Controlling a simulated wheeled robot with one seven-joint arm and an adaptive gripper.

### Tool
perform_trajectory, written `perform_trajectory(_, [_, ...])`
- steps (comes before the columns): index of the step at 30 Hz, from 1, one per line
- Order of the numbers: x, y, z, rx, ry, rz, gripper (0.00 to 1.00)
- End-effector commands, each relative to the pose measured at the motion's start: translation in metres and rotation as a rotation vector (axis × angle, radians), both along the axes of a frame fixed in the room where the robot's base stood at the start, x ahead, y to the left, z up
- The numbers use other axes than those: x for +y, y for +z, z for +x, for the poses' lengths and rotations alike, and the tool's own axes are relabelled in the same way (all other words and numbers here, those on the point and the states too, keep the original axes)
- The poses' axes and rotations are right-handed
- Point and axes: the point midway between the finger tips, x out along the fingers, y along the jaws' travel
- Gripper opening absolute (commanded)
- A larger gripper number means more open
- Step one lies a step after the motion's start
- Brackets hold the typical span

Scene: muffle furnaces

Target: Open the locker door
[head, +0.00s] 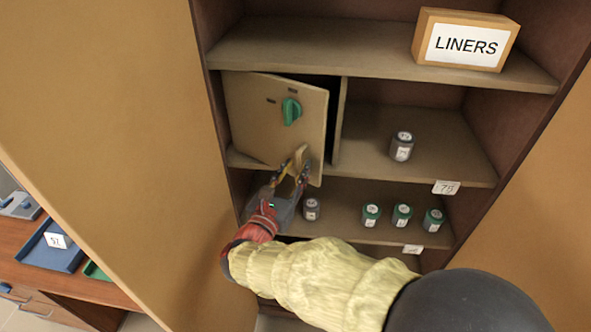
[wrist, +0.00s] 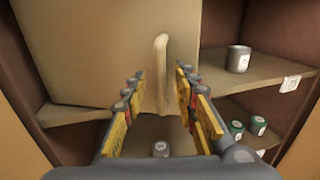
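The locker door (head: 255,122) is a tan panel on the middle shelf at the left. It stands slightly ajar, with a dark gap along its top and right edge. A green knob (head: 291,111) is on its upper part and a pale upright handle (head: 300,157) at its lower right. My gripper (head: 293,170) is at the handle. In the wrist view the door (wrist: 110,50) fills the upper left, and the handle (wrist: 161,70) stands between my open fingers (wrist: 162,78), with clear space on both sides. The locker's inside is mostly hidden.
A grey jar (head: 402,147) stands on the shelf right of the locker. Several jars, some green-lidded (head: 371,215), stand on the shelf below. A LINERS sign (head: 465,41) is on the top shelf. A large cabinet door (head: 130,130) stands at the left.

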Motion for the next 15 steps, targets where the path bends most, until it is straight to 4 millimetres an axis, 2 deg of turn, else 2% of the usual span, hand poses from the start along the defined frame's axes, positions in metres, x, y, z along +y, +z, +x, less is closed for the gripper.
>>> perform_trajectory(10, [-0.0015, -0.0003, 0.0042, 0.001, 0.0, 0.001, 0.28])
perform_trajectory(15, [-0.0014, -0.0002, 0.0041, 0.001, 0.0, 0.001, 0.19])
